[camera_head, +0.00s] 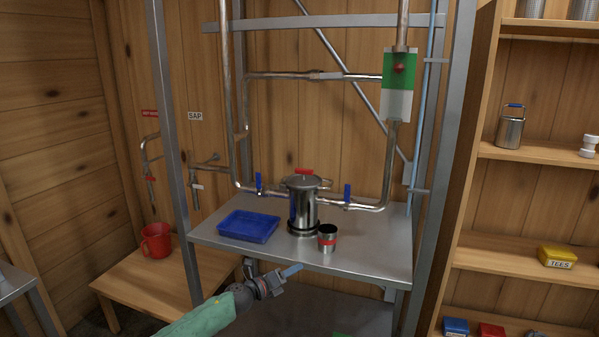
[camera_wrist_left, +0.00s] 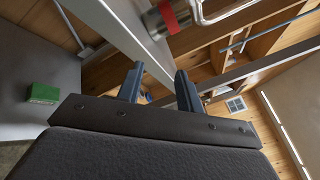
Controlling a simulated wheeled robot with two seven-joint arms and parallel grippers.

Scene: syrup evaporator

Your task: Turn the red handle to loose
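A red handle (camera_head: 304,171) lies across the top of a steel canister (camera_head: 302,203), which stands upright on the metal shelf (camera_head: 365,245) between two pipe ends. My left gripper (camera_head: 288,272) is low in front of the shelf's front edge, below and apart from the canister. In the left wrist view its two blue fingers (camera_wrist_left: 160,85) stand apart with nothing between them. A metal part with a red band shows at the top of that view; I cannot tell which object it is. My right gripper is not in view.
Blue valve levers (camera_head: 258,183) (camera_head: 347,194) flank the canister. A blue tray (camera_head: 248,227) sits left of it, and a steel cup with a red band (camera_head: 327,238) in front. Metal posts (camera_head: 174,130) frame the shelf. A red mug (camera_head: 156,240) stands on the wooden bench.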

